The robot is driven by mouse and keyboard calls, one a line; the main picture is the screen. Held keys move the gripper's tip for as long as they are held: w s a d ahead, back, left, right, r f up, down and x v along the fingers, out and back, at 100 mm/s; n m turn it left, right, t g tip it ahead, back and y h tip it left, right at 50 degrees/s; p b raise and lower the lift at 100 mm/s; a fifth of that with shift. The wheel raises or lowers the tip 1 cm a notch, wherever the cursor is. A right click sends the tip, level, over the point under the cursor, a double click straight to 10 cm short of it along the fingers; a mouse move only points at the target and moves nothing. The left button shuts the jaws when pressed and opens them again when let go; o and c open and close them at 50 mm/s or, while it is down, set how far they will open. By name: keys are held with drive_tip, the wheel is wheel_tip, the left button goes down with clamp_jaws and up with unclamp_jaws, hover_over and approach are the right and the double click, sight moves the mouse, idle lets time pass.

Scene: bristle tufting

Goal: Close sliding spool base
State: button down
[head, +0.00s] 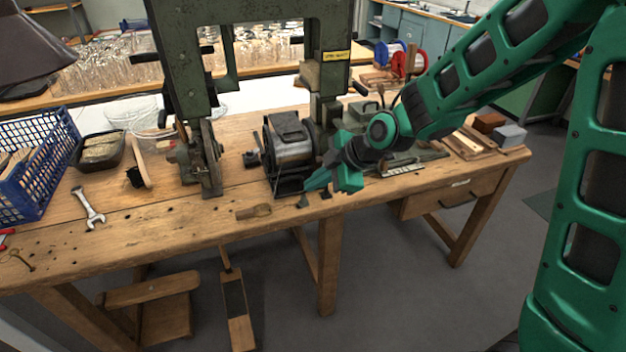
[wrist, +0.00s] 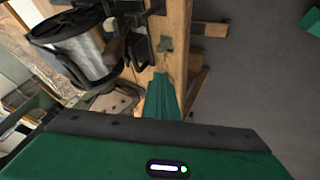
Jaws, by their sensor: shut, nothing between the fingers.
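The silver wire spool (head: 291,152) sits in a dark frame on the workbench, between the two legs of the green machine. Its dark base (head: 287,187) lies at the front edge of the bench. My green gripper (head: 308,184) is shut and empty, its tips low beside the right front of the base. I cannot tell whether they touch it. In the wrist view the spool (wrist: 80,58) is at the upper left, and my gripper's fingers (wrist: 163,92) point toward the bench edge. How far the base is slid out is unclear.
The green machine (head: 182,60) rises behind and over the spool. A wooden handle (head: 254,212) lies near the front edge. A wrench (head: 89,208), a blue crate (head: 40,160) and a dark tray (head: 98,150) are at the left. Wooden pieces (head: 470,143) lie at the right.

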drive_tip(key=x, duration=0.7)
drive_tip(key=shift+f, duration=0.1)
drive_tip(key=w, duration=0.1)
drive_tip(key=w+a, duration=0.1)
drive_tip(key=w, duration=0.1)
drive_tip(key=shift+w+a+r, duration=0.15)
drive_tip(key=shift+w+r, duration=0.1)
drive_tip(key=shift+w, duration=0.25)
